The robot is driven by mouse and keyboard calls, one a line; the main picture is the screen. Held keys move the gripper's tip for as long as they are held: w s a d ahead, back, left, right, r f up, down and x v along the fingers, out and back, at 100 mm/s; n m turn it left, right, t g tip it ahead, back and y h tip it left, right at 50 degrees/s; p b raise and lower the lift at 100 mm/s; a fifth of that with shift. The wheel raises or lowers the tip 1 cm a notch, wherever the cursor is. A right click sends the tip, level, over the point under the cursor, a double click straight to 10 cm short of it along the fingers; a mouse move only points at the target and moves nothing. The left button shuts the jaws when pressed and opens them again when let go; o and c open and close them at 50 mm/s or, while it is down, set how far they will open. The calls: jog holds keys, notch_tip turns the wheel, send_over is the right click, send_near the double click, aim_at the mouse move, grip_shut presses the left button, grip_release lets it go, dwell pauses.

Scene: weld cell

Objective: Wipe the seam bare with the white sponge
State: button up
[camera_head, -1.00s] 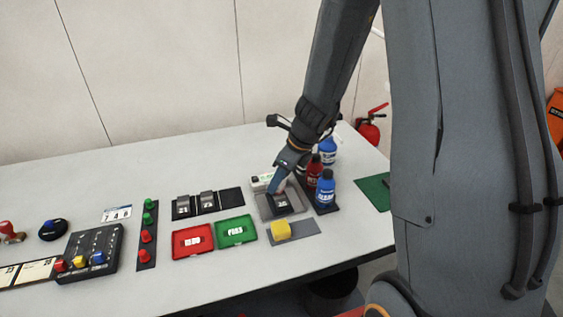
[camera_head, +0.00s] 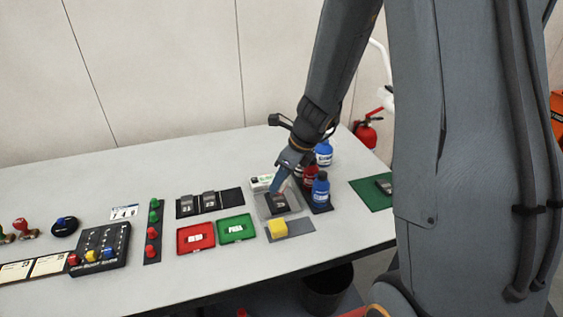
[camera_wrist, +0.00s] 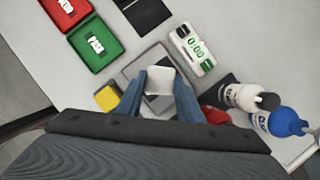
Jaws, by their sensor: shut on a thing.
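My gripper (camera_wrist: 159,94) has blue fingers shut on the white sponge (camera_wrist: 159,79), which shows between the fingertips in the wrist view. In the head view my gripper (camera_head: 277,192) is low over the grey tray (camera_head: 264,210), and the sponge is hard to make out there. A dark plate (camera_head: 280,207) with a small light label lies in the tray, right at the fingertips. I cannot tell whether the sponge touches the plate. The seam itself is hidden or too small to see.
A yellow sponge (camera_head: 278,228) lies on a grey mat in front. Red (camera_head: 195,238) and green (camera_head: 237,229) trays are to the left. Bottles (camera_head: 320,189) stand close on the right. A green mat (camera_head: 366,197) lies farther right.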

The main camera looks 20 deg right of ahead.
jog(key=shift+r+p, duration=2.3)
